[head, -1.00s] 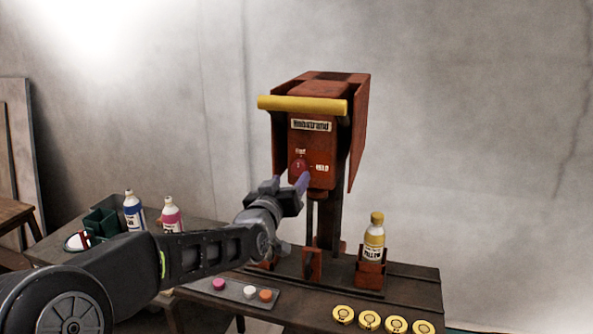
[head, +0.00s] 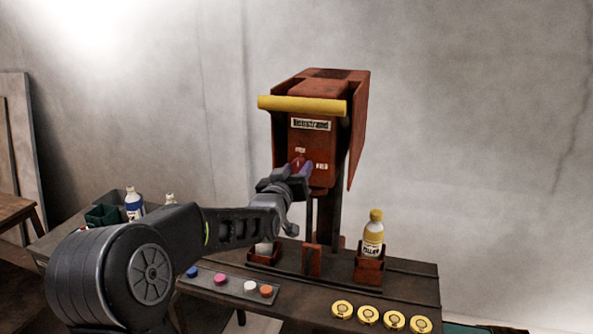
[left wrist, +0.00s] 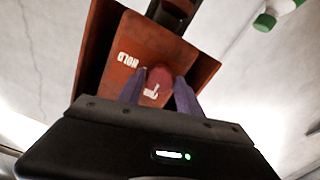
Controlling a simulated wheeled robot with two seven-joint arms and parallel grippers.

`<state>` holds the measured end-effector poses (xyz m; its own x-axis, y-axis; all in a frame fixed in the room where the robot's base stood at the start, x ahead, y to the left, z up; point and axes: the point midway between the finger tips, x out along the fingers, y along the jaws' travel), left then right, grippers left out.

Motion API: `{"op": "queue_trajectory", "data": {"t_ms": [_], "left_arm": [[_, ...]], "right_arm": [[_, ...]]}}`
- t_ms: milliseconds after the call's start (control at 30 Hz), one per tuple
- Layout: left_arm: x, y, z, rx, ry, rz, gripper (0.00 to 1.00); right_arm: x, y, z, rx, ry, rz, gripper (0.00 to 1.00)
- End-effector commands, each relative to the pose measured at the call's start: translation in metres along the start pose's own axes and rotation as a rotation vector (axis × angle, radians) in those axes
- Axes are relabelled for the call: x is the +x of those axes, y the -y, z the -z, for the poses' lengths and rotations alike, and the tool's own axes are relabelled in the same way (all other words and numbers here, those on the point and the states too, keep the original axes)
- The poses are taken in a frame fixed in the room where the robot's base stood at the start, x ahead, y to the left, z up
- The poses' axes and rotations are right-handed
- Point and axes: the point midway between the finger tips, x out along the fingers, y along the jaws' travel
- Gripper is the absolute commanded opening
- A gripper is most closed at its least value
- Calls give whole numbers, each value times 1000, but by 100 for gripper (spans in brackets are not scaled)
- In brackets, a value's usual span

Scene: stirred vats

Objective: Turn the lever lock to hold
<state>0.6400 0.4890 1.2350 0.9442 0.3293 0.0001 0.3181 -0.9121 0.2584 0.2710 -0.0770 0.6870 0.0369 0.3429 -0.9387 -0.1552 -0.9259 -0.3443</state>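The lever lock is a round red knob (head: 298,162) on the front of the rust-red machine (head: 320,150). One small label (head: 300,150) sits above it and another (head: 321,167) to its right. The left wrist view shows the knob (left wrist: 160,78) from close up, with the HOLD label (left wrist: 128,60) beside it. A white mark on the knob points toward the other label, not HOLD. My left gripper (head: 284,176) is at the knob, its purple fingers (left wrist: 160,88) open on either side with small gaps visible. My right gripper is out of view.
A yellow bar (head: 302,105) juts out above the knob. A yellow-capped bottle (head: 373,235) stands in a holder on the bench (head: 400,282). Several coloured buttons (head: 250,287) and yellow discs (head: 368,316) lie along the front. Bottles (head: 134,205) stand at left.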

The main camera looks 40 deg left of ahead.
Motion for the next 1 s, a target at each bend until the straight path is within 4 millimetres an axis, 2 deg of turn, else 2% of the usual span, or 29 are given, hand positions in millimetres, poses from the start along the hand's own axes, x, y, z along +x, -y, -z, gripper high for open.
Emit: {"op": "queue_trajectory", "data": {"t_ms": [33, 500, 1000], "left_arm": [[0, 0, 0, 0, 0, 0, 37], [0, 0, 0, 0, 0, 0, 0], [0, 1, -2, 81, -1, 0, 0]], "right_arm": [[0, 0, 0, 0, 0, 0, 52], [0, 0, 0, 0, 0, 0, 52], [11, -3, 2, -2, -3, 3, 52]]}}
